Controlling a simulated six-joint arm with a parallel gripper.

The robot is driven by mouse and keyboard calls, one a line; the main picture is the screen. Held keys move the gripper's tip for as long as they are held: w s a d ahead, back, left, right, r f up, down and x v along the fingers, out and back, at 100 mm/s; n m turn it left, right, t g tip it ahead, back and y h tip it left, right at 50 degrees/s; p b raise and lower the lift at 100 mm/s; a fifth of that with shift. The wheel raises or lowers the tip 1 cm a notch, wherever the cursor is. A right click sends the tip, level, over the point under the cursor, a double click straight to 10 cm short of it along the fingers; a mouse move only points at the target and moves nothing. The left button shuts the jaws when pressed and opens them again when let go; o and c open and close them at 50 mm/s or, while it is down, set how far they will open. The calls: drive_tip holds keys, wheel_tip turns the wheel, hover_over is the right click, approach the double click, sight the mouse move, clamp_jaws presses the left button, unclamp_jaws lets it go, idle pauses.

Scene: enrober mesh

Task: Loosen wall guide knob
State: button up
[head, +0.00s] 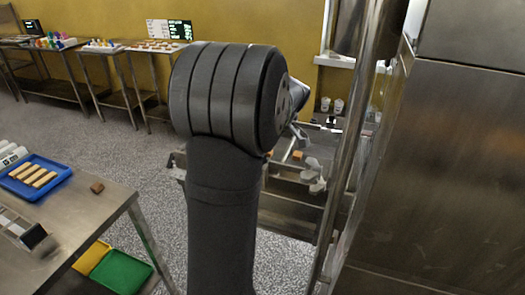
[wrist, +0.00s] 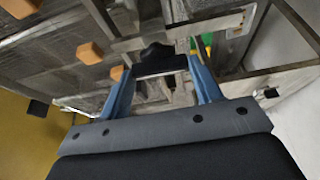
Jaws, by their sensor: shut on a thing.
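In the wrist view, the two blue fingers of my gripper (wrist: 160,68) reach up from the grey palm. They close on the two sides of a black knob (wrist: 160,55), with a dark bar-like part between them. The knob sits in front of the metal frame of the machine. I cannot tell from this view how far it is turned.
Several orange-brown blocks (wrist: 90,53) lie on the machine's mesh in the wrist view. In the head view, a steel post (head: 349,150) and a large steel cabinet (head: 445,170) stand close on the right. A steel table with a blue tray (head: 62,167) is at the left.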

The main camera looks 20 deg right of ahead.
drive_tip(key=o, duration=1)
drive_tip(key=shift+c, duration=0.2)
drive_tip(key=v, duration=1.2)
drive_tip(key=shift+a, duration=0.1)
drive_tip(key=x, duration=1.2)
